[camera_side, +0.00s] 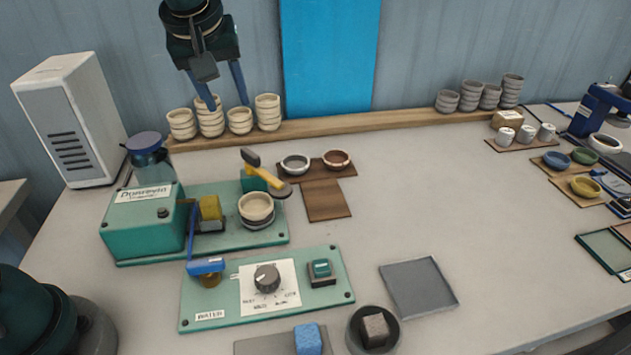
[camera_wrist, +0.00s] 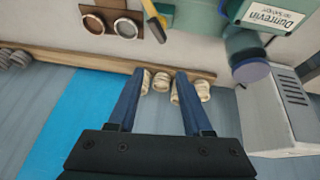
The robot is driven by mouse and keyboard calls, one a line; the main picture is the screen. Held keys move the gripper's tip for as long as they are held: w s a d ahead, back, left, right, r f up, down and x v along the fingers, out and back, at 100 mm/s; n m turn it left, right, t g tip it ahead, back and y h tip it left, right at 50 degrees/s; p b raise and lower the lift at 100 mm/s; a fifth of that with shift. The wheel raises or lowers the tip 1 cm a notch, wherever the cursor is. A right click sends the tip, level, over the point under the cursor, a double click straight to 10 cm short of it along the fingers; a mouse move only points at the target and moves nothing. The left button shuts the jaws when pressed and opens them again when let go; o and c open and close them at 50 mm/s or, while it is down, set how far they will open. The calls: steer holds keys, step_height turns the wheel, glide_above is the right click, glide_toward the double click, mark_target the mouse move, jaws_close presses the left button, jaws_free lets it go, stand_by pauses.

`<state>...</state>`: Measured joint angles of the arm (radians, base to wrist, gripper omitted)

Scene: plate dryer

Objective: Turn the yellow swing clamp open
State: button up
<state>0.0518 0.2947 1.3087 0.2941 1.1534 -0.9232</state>
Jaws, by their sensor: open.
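The yellow swing clamp (camera_side: 265,175) is on the green dryer base (camera_side: 190,252), by a small green block. In the wrist view, part of the yellow clamp (camera_wrist: 153,18) shows at the top edge. My gripper (camera_side: 224,98) is high at the back, in front of the wall, with its blue fingers apart and empty. In the wrist view my gripper (camera_wrist: 154,75) is open, well away from the clamp.
Stacked cream cups (camera_side: 210,118) stand on the wooden back shelf. A blue-lidded jar (camera_side: 150,158) and a white vented box (camera_side: 70,118) are at left. A control panel (camera_side: 268,288) lies in front of the dryer.

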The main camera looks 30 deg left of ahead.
steer(key=s+d+m+t+h, duration=0.2)
steer(key=s+m, duration=0.3)
steer(key=s, duration=1.1)
steer(key=s+d+f+m+g, duration=0.1)
steer(key=s+d+f+m, duration=0.1)
steer(key=s+f+m, duration=0.1)
steer(key=shift+s+f+m+h, duration=0.3)
steer(key=shift+s+f+h, duration=0.1)
steer(key=shift+s+f, duration=0.4)
steer(key=shift+r, duration=0.1)
